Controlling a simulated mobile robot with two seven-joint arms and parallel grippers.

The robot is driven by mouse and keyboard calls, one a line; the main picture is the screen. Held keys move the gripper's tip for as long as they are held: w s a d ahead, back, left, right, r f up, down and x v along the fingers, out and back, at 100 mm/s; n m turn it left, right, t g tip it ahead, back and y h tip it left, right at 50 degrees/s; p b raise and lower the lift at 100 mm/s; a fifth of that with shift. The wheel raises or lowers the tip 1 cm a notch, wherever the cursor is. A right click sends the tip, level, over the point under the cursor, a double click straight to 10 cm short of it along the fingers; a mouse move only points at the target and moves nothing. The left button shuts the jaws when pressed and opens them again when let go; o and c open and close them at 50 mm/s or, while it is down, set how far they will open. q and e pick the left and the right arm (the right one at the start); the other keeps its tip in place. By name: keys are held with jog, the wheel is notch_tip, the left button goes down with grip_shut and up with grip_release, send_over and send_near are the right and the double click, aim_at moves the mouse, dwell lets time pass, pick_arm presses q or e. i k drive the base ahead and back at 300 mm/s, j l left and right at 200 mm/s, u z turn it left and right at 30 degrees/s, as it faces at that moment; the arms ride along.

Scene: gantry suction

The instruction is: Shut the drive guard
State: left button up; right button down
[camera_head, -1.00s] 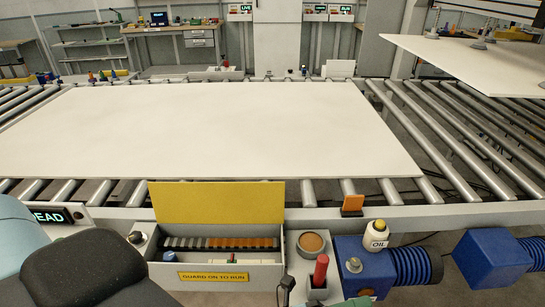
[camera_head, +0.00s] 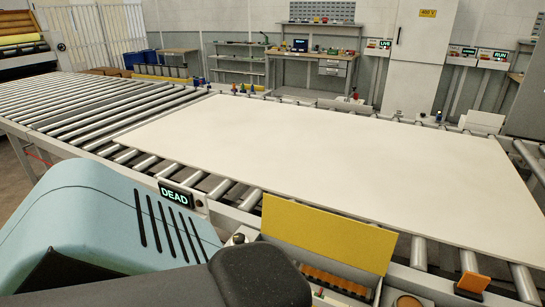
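The drive guard is a yellow lid (camera_head: 327,235) that stands up, open, at the back edge of its grey box on the near side of the conveyor. The open box (camera_head: 360,277) shows part of an orange and dark row inside. The box's front and lower part are out of view or hidden behind my dark arm part. My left arm, pale blue and black, fills the lower left and lower middle. Neither gripper's fingers show in this view.
A large white board (camera_head: 330,165) lies on the roller conveyor. A sign reading DEAD (camera_head: 176,194) is on the near rail, left of the lid. An orange block (camera_head: 472,272) stands right of the lid. Shelves and a workbench (camera_head: 318,70) stand at the back.

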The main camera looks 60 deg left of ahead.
aim_at(332, 234)
jog(key=u, duration=1.6)
